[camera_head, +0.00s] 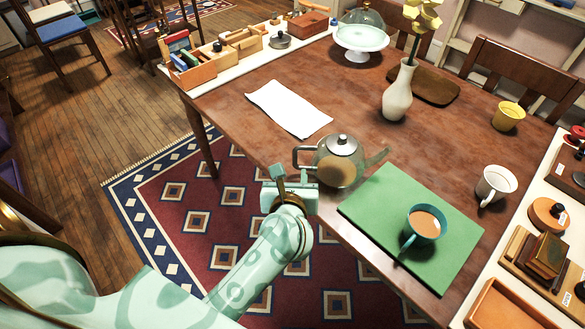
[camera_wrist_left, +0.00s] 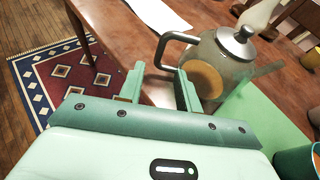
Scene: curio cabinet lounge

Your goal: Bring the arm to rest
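My left gripper (camera_head: 290,175) is at the near edge of the wooden table (camera_head: 240,100). In the left wrist view its two fingers (camera_wrist_left: 160,84) stand apart with nothing between them. A glass teapot (camera_head: 341,165) with a metal lid and brown liquid stands upright on the table just beyond the fingers. In the left wrist view the teapot (camera_wrist_left: 218,66) has its handle (camera_wrist_left: 165,48) close past the fingertips; I cannot tell whether they touch. My patterned green left arm comes in from the lower left. My right gripper is not in view.
A green mat (camera_head: 375,209) holds a teal cup (camera_head: 424,226) of brown drink. A white mug (camera_head: 495,184), yellow cup (camera_head: 508,116), white vase (camera_head: 399,93) and white cloth (camera_head: 288,107) are on the table. Open floor and a patterned rug (camera_head: 180,206) lie left.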

